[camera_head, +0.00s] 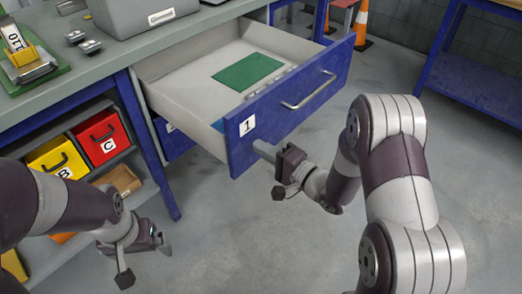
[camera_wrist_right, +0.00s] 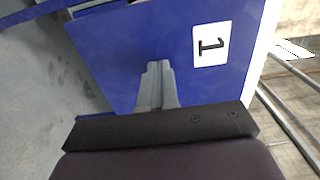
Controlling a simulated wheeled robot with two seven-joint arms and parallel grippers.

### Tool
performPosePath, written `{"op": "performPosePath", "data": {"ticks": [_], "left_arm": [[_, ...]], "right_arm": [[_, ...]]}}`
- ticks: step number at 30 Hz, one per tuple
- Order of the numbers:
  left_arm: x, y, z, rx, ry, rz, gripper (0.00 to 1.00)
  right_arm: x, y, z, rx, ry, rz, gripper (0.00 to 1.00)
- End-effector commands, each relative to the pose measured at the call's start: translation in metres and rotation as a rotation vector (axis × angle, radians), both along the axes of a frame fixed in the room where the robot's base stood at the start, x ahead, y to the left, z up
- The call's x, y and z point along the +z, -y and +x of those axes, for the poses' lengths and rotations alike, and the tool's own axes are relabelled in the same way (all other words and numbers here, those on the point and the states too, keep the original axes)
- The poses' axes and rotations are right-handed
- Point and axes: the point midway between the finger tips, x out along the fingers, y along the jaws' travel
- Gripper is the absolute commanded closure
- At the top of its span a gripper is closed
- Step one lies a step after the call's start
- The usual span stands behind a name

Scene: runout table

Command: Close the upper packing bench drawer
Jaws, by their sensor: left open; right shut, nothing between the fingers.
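The upper drawer (camera_head: 289,104) of the packing bench is pulled out, with a blue front, a silver handle and a white label "1". A green sheet (camera_head: 247,71) lies inside it. My right gripper (camera_head: 262,150) is shut and empty, its fingertips at the lower part of the drawer front near the label. In the right wrist view the shut fingers (camera_wrist_right: 157,85) point at the blue front (camera_wrist_right: 125,45) beside the label; I cannot tell whether they touch. My left gripper (camera_head: 146,254) is open and empty, low in front of the shelf, away from the drawer.
The grey bench top (camera_head: 112,62) holds a grey box (camera_head: 145,15), small metal parts and a green-based stand. Below are a yellow bin B (camera_head: 57,160) and a red bin C (camera_head: 100,138). Another blue table (camera_head: 470,85) and traffic cones (camera_head: 361,25) stand behind. Floor in front is clear.

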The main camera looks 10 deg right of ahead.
Motion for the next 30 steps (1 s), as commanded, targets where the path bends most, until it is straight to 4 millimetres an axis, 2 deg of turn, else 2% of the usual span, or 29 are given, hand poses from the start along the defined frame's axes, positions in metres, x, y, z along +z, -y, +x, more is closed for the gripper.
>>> {"op": "performPosePath", "data": {"ticks": [20, 26, 30], "left_arm": [[0.0, 0.0, 0.0, 0.0, 0.0, 0.0, 0.0], [0.005, 0.0, 0.0, 0.0, 0.0, 0.0, 0.0], [0.009, 0.0, 0.0, 0.0, 0.0, 0.0, 0.0]], "right_arm": [[0.001, -0.011, 0.014, 0.0, 0.001, -0.001, 1.0], [0.002, -0.032, 0.04, 0.002, 0.001, -0.002, 1.0], [0.002, -0.055, 0.068, 0.003, 0.003, 0.0, 1.0]]}}
